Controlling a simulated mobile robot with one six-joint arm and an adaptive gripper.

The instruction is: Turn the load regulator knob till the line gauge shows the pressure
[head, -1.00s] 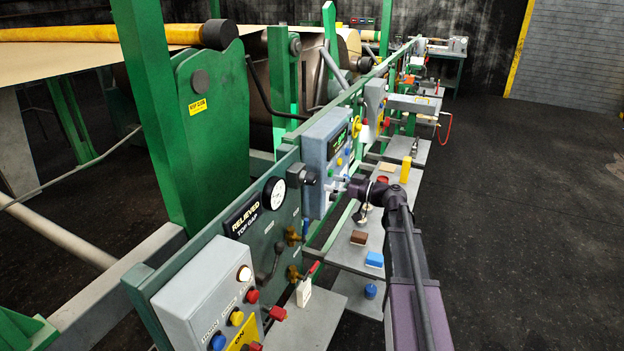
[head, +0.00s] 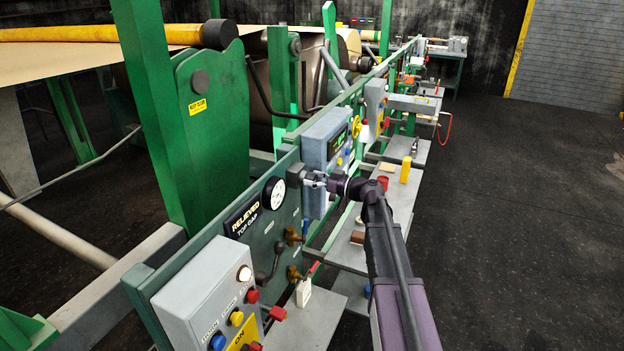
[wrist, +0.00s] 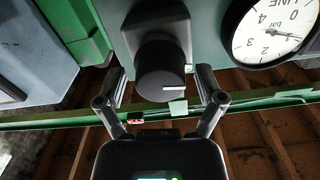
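The load regulator knob (wrist: 160,72), dark and round with a white index mark, stands out from the green panel in the wrist view. My gripper (wrist: 160,88) is open, one finger on each side of the knob, with visible gaps. In the head view my gripper (head: 318,182) is at the panel beside the dark knob (head: 308,173) and partly covers it. The round white line gauge (wrist: 275,32) is right of the knob in the wrist view; its needle points right, its exact reading unclear. The gauge (head: 274,193) also shows in the head view.
A grey button box (head: 205,300) and a RELIEVED / TOP GAP sign (head: 243,217) are in front of the gauge. Brass valves (head: 293,236) sit below it. A grey box with a green display (head: 325,150) is just beyond the knob. The floor at right is clear.

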